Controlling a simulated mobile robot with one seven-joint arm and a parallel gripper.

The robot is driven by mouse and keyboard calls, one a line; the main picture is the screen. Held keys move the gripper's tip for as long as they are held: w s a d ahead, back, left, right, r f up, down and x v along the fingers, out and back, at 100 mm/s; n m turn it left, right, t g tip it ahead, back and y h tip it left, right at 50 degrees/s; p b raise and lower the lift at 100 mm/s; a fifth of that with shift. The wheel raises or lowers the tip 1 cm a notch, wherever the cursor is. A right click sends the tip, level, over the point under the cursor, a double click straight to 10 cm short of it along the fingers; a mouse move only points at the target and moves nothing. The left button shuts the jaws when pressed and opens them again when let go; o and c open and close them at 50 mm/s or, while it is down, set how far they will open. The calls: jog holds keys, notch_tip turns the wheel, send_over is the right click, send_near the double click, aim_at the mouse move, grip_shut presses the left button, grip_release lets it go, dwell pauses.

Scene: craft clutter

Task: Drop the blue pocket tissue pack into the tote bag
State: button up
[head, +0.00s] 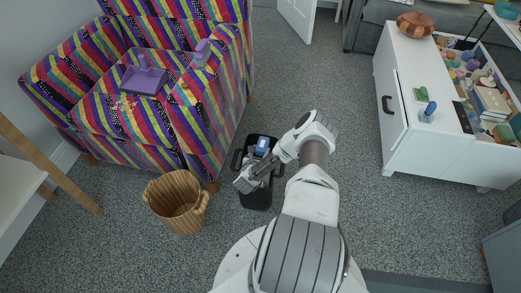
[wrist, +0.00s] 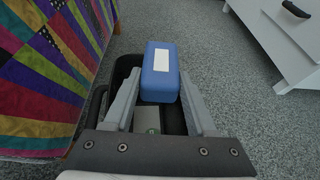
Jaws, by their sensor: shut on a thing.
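The blue pocket tissue pack (wrist: 161,72), with a white label on top, is between the fingertips of my gripper (wrist: 158,88) in the wrist view. My gripper is shut on it. The pack also shows in the head view (head: 262,144), over the far part of the tote bag. The black tote bag (head: 257,200) stands open on the floor below my gripper, with looped handles at its sides. Its dark rim shows behind the fingers in the wrist view (wrist: 127,64). Something grey-green (wrist: 149,126) lies inside the bag. My gripper hides part of the opening.
A woven basket (head: 177,203) stands on the floor left of the bag. A striped armchair (head: 150,110) with a purple dustpan (head: 144,78) is behind it. A white cabinet (head: 440,155) with an open drawer of clutter stands at right. Grey carpet between is clear.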

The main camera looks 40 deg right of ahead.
notch_tip(320, 180, down, 4)
jog(key=shift+b, duration=1.2)
jog(key=o, duration=1.4)
jog(key=shift+o, duration=0.2)
jog(key=p+v, duration=0.6)
jog(key=v, duration=1.1)
jog(key=shift+s+a, duration=0.15)
